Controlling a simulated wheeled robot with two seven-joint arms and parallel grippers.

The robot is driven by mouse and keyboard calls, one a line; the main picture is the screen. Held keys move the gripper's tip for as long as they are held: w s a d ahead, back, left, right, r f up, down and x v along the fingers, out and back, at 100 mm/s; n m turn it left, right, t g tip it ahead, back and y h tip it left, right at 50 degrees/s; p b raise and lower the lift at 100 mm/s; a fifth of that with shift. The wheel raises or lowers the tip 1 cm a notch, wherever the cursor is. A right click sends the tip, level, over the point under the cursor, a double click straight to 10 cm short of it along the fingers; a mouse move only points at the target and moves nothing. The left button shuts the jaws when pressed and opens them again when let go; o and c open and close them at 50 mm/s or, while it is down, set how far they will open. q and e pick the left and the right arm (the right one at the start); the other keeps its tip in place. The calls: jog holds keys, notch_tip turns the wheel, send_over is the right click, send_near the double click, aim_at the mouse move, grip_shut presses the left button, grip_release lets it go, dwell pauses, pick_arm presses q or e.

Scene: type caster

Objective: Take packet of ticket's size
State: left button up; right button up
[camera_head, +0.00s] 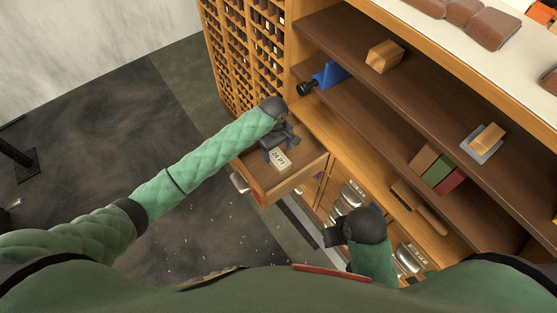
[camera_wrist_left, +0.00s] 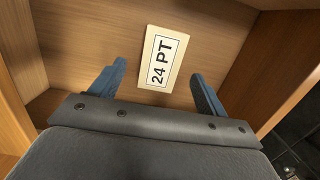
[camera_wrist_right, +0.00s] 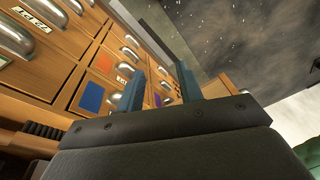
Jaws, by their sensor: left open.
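A small cream packet (camera_head: 279,158) lies in a pulled-out wooden drawer (camera_head: 262,185). In the left wrist view the packet (camera_wrist_left: 162,58) shows a white label reading "24 PT". My left gripper (camera_head: 283,143) is over the drawer. In its wrist view the gripper (camera_wrist_left: 158,72) is open, its two blue fingers apart on either side of the packet's near end, with nothing between them gripped. My right gripper (camera_head: 333,236) is low in front of the cabinet's drawers. Its fingers (camera_wrist_right: 160,70) are apart and empty. I cannot make out a ticket.
The wooden cabinet has several closed drawers with metal handles (camera_head: 352,192). Dark shelves above hold a wooden block (camera_head: 384,56), a blue object (camera_head: 330,74) and coloured blocks (camera_head: 438,171). A rack of small compartments (camera_head: 240,50) stands at the back. The floor at left is open.

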aim_at(279, 159)
pick_arm(q)
jog(key=shift+f, duration=0.35)
jog(key=f+p, duration=0.1)
jog(key=f, duration=0.2)
jog(key=shift+s+f, duration=0.1)
jog(key=shift+s, duration=0.1)
jog(key=shift+d+f, duration=0.1)
jog(key=shift+f, duration=0.5)
pick_arm(e)
jog(key=f, duration=0.2)
jog(key=w+f, duration=0.1)
jog(key=f, duration=0.1)
jog(key=shift+w, duration=0.2)
pick_arm(q)
jog(key=shift+c, duration=0.3)
jog(key=c, duration=1.5)
